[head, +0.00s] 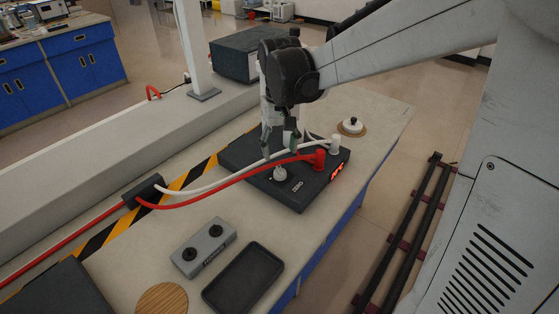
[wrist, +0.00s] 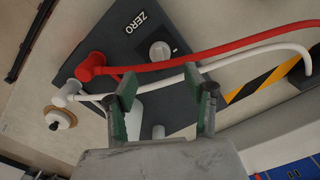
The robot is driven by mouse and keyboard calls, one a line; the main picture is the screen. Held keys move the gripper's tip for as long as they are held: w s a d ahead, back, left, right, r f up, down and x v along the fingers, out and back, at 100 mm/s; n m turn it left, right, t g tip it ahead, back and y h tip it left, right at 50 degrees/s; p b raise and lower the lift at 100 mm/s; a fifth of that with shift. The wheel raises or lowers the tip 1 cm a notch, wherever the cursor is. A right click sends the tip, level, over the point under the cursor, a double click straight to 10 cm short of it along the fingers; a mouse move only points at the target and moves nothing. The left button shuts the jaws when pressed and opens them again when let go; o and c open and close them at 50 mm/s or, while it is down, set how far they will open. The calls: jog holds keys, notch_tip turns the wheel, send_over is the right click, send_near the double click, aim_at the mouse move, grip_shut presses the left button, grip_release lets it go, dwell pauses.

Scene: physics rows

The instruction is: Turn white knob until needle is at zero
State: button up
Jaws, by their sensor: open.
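A dark instrument box (head: 303,193) sits on the bench with a white knob (head: 280,174) near the "ZERO" label. The knob (wrist: 159,50) and label also show in the wrist view, with the knob's pointer mark dark. My gripper (head: 281,143) is open above the box, behind the knob in the head view. In the wrist view its green-padded fingers (wrist: 163,92) are apart, and the knob lies beyond their tips, not between them. A white post (wrist: 134,118) on the box shows between the fingers.
A red plug (head: 320,159) and a white plug (head: 335,144) carry cables across the box. A round white-topped item (head: 351,125) stands on a wooden disc behind. A grey two-knob box (head: 204,247) and a black tray (head: 243,278) lie in front.

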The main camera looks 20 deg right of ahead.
aim_at(281, 169)
jog(key=shift+r, duration=2.15)
jog(key=s+t, duration=0.7)
jog(key=s, duration=1.2)
jog(key=shift+r+m, duration=0.3)
jog(key=shift+r, duration=0.05)
jog(key=shift+c, duration=0.2)
dwell(0.6)
